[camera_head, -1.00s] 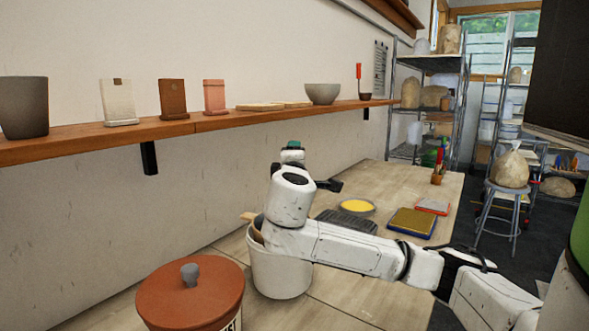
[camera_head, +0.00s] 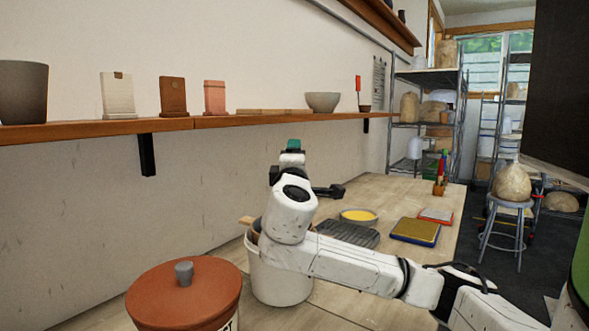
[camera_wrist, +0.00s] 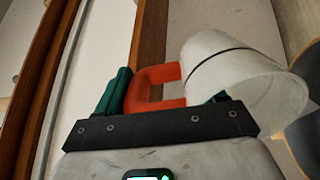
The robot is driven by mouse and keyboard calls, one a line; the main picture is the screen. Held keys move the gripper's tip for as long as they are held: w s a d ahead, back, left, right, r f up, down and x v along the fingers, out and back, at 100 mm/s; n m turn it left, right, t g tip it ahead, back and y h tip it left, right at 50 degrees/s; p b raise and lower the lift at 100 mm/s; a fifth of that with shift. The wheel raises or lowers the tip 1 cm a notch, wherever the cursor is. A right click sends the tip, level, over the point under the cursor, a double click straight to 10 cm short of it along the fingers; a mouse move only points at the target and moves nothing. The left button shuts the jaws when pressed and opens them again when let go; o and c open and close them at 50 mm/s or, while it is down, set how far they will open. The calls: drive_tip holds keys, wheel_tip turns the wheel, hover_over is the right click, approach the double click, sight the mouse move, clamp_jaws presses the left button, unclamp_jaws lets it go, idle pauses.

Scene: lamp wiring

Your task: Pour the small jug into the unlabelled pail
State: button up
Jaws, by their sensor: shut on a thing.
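The small jug (camera_wrist: 240,80) is a white cylinder with a dark line round it and an orange handle (camera_wrist: 150,77). My gripper (camera_wrist: 165,95) is shut on the handle in the wrist view, its green finger pads on either side. In the head view my gripper (camera_head: 292,152) is raised behind my arm, and the jug does not show there. A white pail (camera_head: 278,272) with no visible label stands on the table behind my forearm; a wooden stick (camera_head: 248,217) shows at its rim.
A lidded red-brown crock (camera_head: 185,292) with a partly visible label stands left of the pail. A dark ribbed tray (camera_head: 348,233), a yellow-filled dish (camera_head: 358,216) and a blue-edged pad (camera_head: 415,231) lie beyond. A wall shelf (camera_head: 200,123) runs along the left.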

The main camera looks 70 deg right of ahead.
drive_tip(key=shift+s+a+t+h+b, duration=0.3)
drive_tip(key=shift+a+h+b, duration=0.45)
drive_tip(key=shift+b, duration=1.4)
drive_tip(key=shift+a+r, duration=0.2)
drive_tip(key=shift+s+h+b, duration=0.1)
drive_tip(key=shift+h+b, duration=0.15)
drive_tip(key=shift+b, duration=0.05)
idle(0.9)
